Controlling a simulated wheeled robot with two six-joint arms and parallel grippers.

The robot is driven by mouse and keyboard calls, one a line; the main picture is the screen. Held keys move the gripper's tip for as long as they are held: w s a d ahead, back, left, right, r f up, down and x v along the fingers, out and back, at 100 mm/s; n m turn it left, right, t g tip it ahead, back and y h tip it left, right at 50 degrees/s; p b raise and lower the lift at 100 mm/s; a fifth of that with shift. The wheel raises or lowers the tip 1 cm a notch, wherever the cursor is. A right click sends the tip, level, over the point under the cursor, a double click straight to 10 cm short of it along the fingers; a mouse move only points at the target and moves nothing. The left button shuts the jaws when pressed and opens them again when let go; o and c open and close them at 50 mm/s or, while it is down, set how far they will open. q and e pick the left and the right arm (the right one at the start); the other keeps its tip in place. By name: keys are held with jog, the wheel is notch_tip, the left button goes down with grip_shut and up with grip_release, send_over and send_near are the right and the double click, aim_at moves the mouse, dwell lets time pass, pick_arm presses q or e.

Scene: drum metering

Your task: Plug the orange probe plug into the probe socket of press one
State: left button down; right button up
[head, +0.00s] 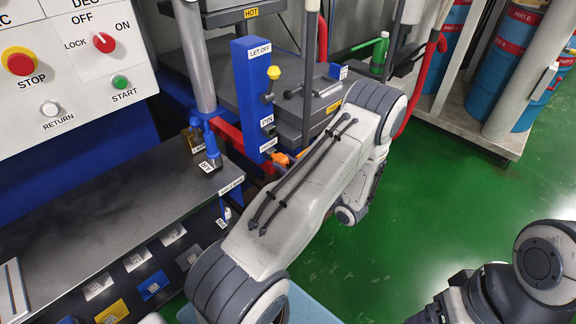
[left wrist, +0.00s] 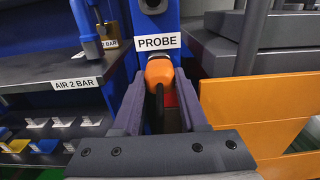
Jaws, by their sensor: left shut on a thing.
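The orange probe plug (left wrist: 158,72) is between the two fingers of my left gripper (left wrist: 160,88), which is shut on it. A dark cable runs back from the plug toward the wrist. The plug is right below the white PROBE label (left wrist: 158,42) on the blue post, at the post's face. It covers the probe socket, so I cannot tell how deep it sits. In the head view the plug (head: 281,158) shows as a small orange patch by the post's lower end, and my left arm hides most of the gripper.
The blue post (head: 252,85) carries a LET OFF label, a yellow knob (head: 273,72) and a PIN socket (head: 268,120) above. A grey shelf (head: 110,205) with an air fitting (head: 209,150) stands to the left. An orange panel (left wrist: 255,120) is close on the right in the wrist view.

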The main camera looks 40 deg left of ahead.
pick_arm(q)
jog(key=shift+a, duration=0.55)
jog(key=shift+c, duration=1.8)
grip_release()
jog(key=d+b, duration=0.1)
jog(key=d, duration=0.9)
jog(key=shift+s+d, duration=0.15)
jog(key=shift+s, duration=0.25)
